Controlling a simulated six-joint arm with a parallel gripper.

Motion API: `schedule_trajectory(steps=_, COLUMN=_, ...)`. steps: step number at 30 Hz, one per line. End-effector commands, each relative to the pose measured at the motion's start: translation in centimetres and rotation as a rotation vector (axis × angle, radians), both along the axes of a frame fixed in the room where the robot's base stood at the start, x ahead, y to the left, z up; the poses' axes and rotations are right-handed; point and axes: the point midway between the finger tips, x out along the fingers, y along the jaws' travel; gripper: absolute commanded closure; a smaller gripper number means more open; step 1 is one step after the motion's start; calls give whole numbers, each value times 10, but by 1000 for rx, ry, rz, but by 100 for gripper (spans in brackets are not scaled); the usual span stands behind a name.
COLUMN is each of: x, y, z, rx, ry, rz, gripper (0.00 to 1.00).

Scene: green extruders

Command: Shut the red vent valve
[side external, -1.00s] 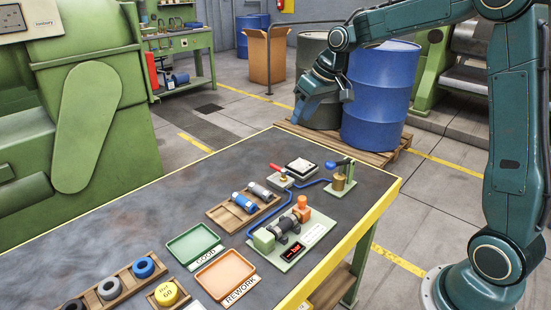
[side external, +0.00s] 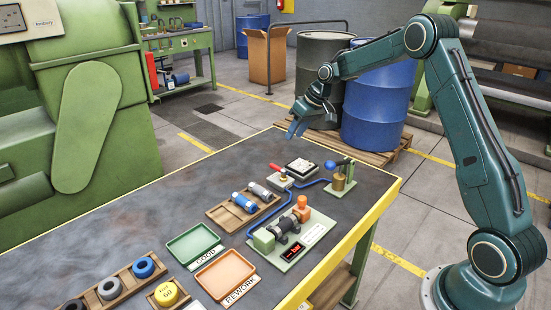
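The red vent valve is a small valve with a red lever (side external: 276,168), sitting near the back of the dark bench top. The lever points up and left from the valve body (side external: 283,178). A blue hose joins the valve area to nearby parts. My gripper (side external: 297,129) hangs over the far edge of the bench, above and behind the valve, with its blue fingers pointing down. The fingers look parted and empty. The gripper is apart from the lever.
A green plate with a grey fitting (side external: 287,229) and a wooden rack with cylinders (side external: 243,213) lie in front. The bench's far left is clear.

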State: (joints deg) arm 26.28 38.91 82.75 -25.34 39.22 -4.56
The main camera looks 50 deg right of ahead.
Motion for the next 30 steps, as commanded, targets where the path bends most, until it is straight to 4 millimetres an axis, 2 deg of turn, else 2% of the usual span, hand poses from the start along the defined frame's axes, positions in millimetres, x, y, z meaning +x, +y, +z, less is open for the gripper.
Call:
schedule_trajectory(steps=8, x=7, y=4, z=-18, rx=0, ry=3, rz=0, gripper=63)
schedule_trajectory(steps=24, x=37, y=19, z=-90, rx=1, ry=2, rz=2, gripper=63)
schedule_trajectory(steps=30, x=47, y=22, z=-111, rx=-1, ry=1, rz=0, gripper=63)
